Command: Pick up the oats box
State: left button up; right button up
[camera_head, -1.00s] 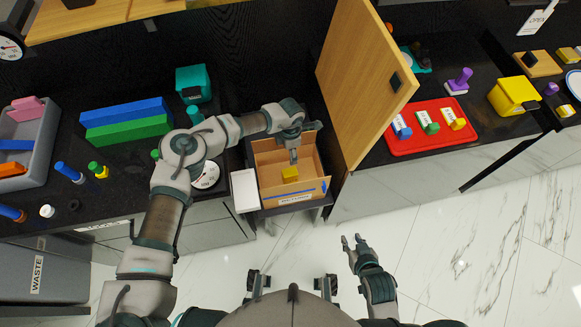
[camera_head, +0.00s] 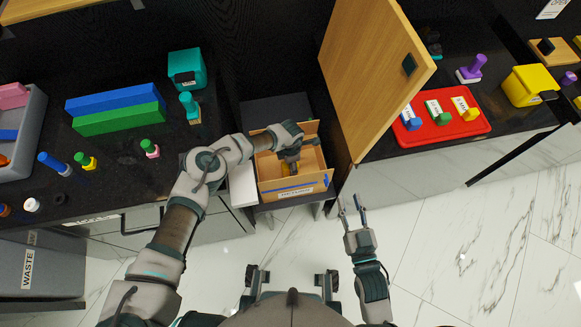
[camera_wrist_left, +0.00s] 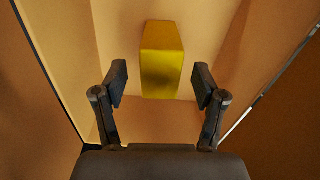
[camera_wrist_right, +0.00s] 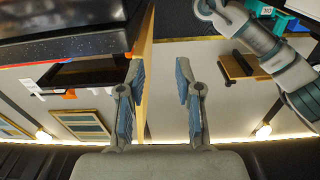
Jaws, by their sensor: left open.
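A red tray (camera_head: 445,131) with several coloured pieces lies beyond the door. Green and blue blocks and pegs stand on the left counter.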

pick_arm(q)
notch_tip(320, 180, down, 2)
jog(key=shift+f, duration=0.1)
jog(key=c, duration=1.3)
pick_arm(e)
jog(key=shift+w+r+t, duration=0.15)
jog(key=shift+r+t, duration=0.55)
jog(key=shift+r, duration=0.1)
pick_arm(q)
jog(key=shift+r, duration=0.2)
